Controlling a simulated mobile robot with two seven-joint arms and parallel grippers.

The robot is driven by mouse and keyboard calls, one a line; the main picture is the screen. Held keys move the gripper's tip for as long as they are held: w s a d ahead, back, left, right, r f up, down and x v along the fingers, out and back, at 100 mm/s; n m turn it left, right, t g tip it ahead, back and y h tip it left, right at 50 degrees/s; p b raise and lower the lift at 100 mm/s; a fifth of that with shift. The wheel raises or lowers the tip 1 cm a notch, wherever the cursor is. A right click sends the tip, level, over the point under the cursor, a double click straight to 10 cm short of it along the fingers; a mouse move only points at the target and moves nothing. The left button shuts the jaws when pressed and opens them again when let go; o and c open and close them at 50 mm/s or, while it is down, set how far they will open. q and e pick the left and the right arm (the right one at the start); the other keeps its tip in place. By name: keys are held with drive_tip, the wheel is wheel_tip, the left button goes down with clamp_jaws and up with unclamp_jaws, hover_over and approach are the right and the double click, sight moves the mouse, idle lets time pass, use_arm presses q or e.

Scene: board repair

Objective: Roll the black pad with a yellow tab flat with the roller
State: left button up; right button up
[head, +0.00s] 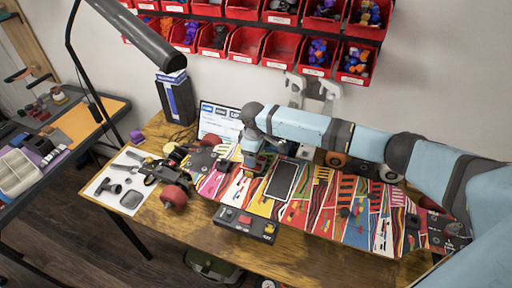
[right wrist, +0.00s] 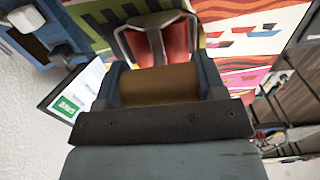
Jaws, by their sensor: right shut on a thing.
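The black pad (head: 283,181) lies on the colourful patterned board (head: 338,220), near its middle. I cannot make out its yellow tab clearly. My right gripper (head: 253,162) is over the board, just left of the pad, pointing down. It is shut on the brown handle (right wrist: 160,85) of the roller. In the right wrist view the roller's red cylinder (right wrist: 170,45) sits in a metal frame beyond the handle, over the board. I cannot tell whether the cylinder touches the board. My left gripper is not in view.
A dark control box (head: 246,222) with a red button stands at the board's front edge. A screen (head: 219,120) stands behind. Red bins (head: 285,47) hang on the wall. A lamp (head: 138,35) overhangs the left.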

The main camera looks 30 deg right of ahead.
drive_tip(key=shift+w+d+f+b, duration=0.15)
drive_tip(key=shift+w+d+b, duration=0.15)
drive_tip(key=shift+w+d, duration=1.45)
drive_tip(key=shift+d, duration=0.25)
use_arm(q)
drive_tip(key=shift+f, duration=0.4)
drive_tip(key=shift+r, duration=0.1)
use_arm(e)
drive_tip(key=shift+r+p, duration=0.45)
drive_tip(key=shift+r, duration=0.25)
use_arm(q)
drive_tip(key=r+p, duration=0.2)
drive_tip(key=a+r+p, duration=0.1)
drive_tip(key=p, duration=0.1)
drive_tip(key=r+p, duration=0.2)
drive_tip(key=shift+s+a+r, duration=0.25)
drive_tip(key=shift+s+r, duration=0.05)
use_arm(e)
wheel_tip(320, 180, up, 6)
drive_tip(key=shift+f, duration=0.1)
